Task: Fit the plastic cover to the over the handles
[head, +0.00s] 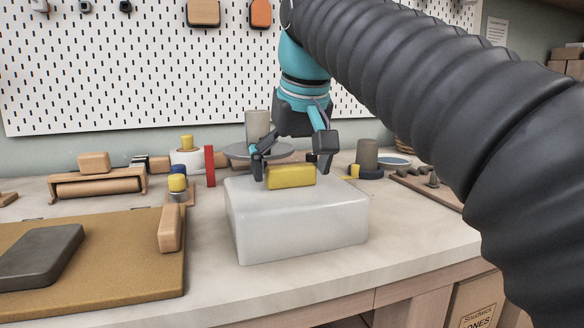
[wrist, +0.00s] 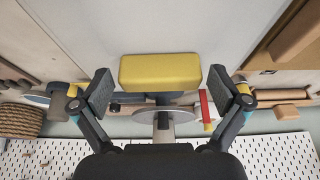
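A whitish plastic cover (head: 300,220), shaped like a rounded box, stands upright on the table near its front edge. A yellow block-shaped grip (head: 291,176) sits on its top; it also shows in the wrist view (wrist: 160,70). My gripper (head: 291,165) is open over the cover, with one finger on either side of the yellow grip. In the wrist view a gap shows between each finger and the grip, and my gripper (wrist: 160,88) holds nothing. I cannot make out the handles that the task names; anything under the cover is hidden.
A grey disc (head: 262,152) on a stand and an upright red piece (head: 210,166) are behind the cover. A brown board (head: 110,275) with a dark slab (head: 40,257) lies left. A grey cylinder (head: 367,156) stands right. Bare table (head: 425,235) lies right of the cover.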

